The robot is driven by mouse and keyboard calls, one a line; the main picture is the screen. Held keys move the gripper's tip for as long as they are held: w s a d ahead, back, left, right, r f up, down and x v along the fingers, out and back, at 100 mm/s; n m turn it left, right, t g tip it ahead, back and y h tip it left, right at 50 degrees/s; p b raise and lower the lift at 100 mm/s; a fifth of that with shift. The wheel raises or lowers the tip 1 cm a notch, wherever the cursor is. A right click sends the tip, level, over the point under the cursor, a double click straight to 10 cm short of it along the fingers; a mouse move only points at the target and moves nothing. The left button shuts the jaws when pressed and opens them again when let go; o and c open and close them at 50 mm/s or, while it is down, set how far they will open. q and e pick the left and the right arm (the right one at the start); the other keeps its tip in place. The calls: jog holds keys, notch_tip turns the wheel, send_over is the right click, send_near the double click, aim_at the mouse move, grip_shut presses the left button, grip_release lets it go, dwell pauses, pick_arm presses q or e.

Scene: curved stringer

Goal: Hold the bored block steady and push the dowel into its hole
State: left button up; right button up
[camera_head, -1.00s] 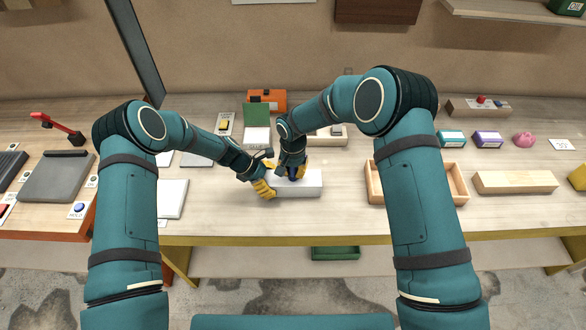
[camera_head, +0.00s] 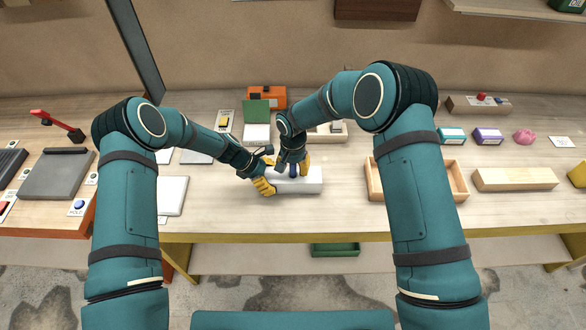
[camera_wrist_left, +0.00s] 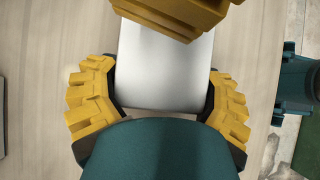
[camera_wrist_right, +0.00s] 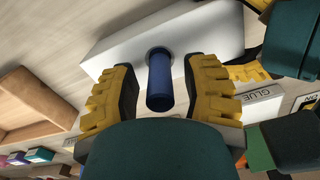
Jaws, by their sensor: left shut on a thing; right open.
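The white bored block (camera_head: 308,186) lies on the table in front of me. My left gripper (camera_head: 267,182) is shut on its left end; the left wrist view shows a finger on each side of the block (camera_wrist_left: 165,72). A blue dowel (camera_wrist_right: 159,82) stands out of the dark-rimmed hole in the block's top, its lower end inside. How deep it sits is hidden. My right gripper (camera_wrist_right: 160,64) is open above the block, with one finger on each side of the dowel and gaps between. In the head view the dowel (camera_head: 293,171) shows between those fingers.
A wooden tray (camera_head: 372,184) and a pale wooden block (camera_head: 515,180) lie to the right. An orange box (camera_head: 267,96) and a green-lidded box (camera_head: 256,110) stand behind. A white panel (camera_head: 172,196) lies to the left. The table's front edge is close before the block.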

pick_arm(q)
jog(key=shift+s+f, duration=0.1)
pick_arm(e)
notch_tip(320, 180, up, 11)
jog(key=shift+s+f, duration=0.1)
pick_arm(q)
jog(key=o, duration=1.1)
jog(key=shift+c, duration=0.2)
jog(key=shift+a+r, duration=0.15)
jog(key=shift+r, duration=0.15)
jog(key=shift+v, duration=2.25)
jog(key=v, duration=1.2)
